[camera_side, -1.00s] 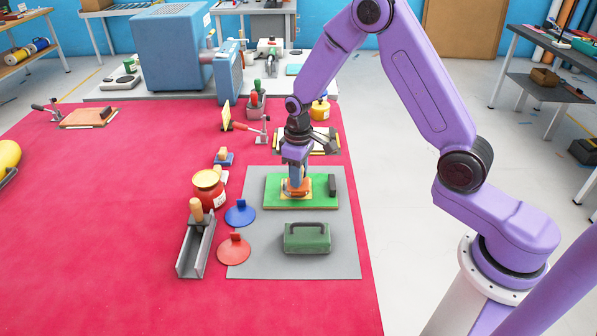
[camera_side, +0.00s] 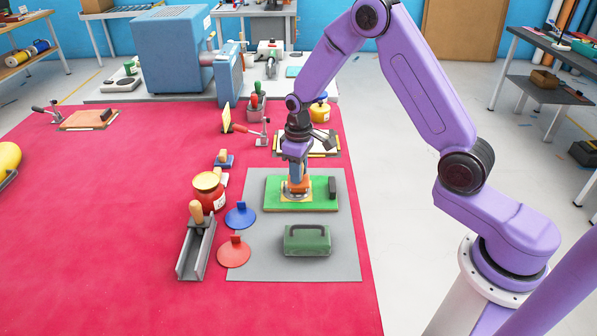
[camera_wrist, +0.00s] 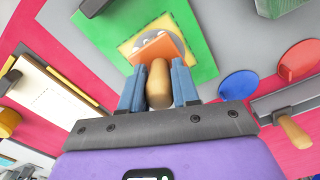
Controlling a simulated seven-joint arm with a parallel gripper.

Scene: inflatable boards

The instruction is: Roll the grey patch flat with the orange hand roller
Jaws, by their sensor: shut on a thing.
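My gripper (camera_wrist: 159,88) is shut on the wooden handle (camera_wrist: 158,85) of the orange hand roller (camera_wrist: 157,47). In the side view the orange roller (camera_side: 298,186) is low over the green board (camera_side: 275,186), at a yellow-framed square (camera_side: 284,197). The wrist view shows the green board (camera_wrist: 107,32) with the yellow square (camera_wrist: 130,47) under the roller. Part of the grey patch (camera_wrist: 149,43) shows inside the square beside the roller; the rest is hidden. I cannot tell whether the roller presses on it.
The green board lies on a grey mat (camera_side: 345,255). A dark block (camera_side: 332,187) sits on its right end. A green handled block (camera_side: 307,240) stands in front. Blue (camera_side: 240,215) and red discs (camera_side: 233,252), a red pot (camera_side: 209,190) and a grey channel (camera_side: 195,250) are left.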

